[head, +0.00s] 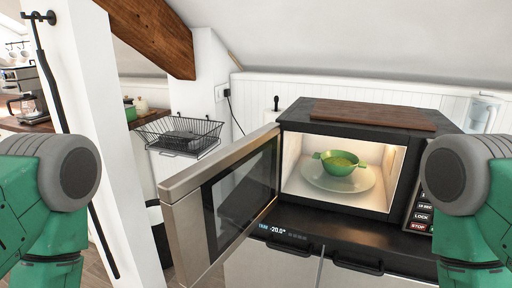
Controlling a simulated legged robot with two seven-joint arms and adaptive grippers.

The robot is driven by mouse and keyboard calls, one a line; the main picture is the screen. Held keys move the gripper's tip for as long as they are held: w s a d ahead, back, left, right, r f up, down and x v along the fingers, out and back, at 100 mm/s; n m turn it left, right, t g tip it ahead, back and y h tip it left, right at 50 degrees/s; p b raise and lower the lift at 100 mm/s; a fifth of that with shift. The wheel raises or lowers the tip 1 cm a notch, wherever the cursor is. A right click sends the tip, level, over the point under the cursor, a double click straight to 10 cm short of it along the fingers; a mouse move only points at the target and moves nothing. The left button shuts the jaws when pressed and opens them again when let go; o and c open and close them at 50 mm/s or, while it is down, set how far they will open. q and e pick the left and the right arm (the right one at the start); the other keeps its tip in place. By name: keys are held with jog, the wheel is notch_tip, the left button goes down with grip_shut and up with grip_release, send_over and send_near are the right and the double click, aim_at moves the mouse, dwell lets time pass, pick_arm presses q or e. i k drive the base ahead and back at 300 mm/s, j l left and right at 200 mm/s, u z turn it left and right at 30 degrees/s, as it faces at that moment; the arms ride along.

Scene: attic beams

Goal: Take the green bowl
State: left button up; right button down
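The green bowl (340,163) has small side handles and holds something yellowish-green. It sits on a pale glass turntable plate (359,184) inside the lit microwave (292,141). The microwave door (179,216) is swung open toward the left. My green and grey arm parts show at the left and right edges of the head view. Neither gripper's fingers are in view.
A wooden board (372,115) lies on top of the microwave. The open door stands out in front at the left of the cavity. A black wire basket (180,134) hangs on the wall. A white post (92,120) stands at left. A clear jug (481,113) is at right.

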aim_at(338, 163)
jog(key=i+j+z, duration=0.2)
jog(key=j+z, duration=0.2)
jog(key=j, duration=0.2)
jog(key=i+j+z, duration=0.15)
jog(key=j+z, duration=0.3)
jog(key=j, duration=0.25)
jog(key=j+z, duration=0.4)
jog(key=j, duration=0.25)
jog(key=j+z, duration=0.4)
jog(key=j, duration=0.3)
jog(key=k, duration=0.05)
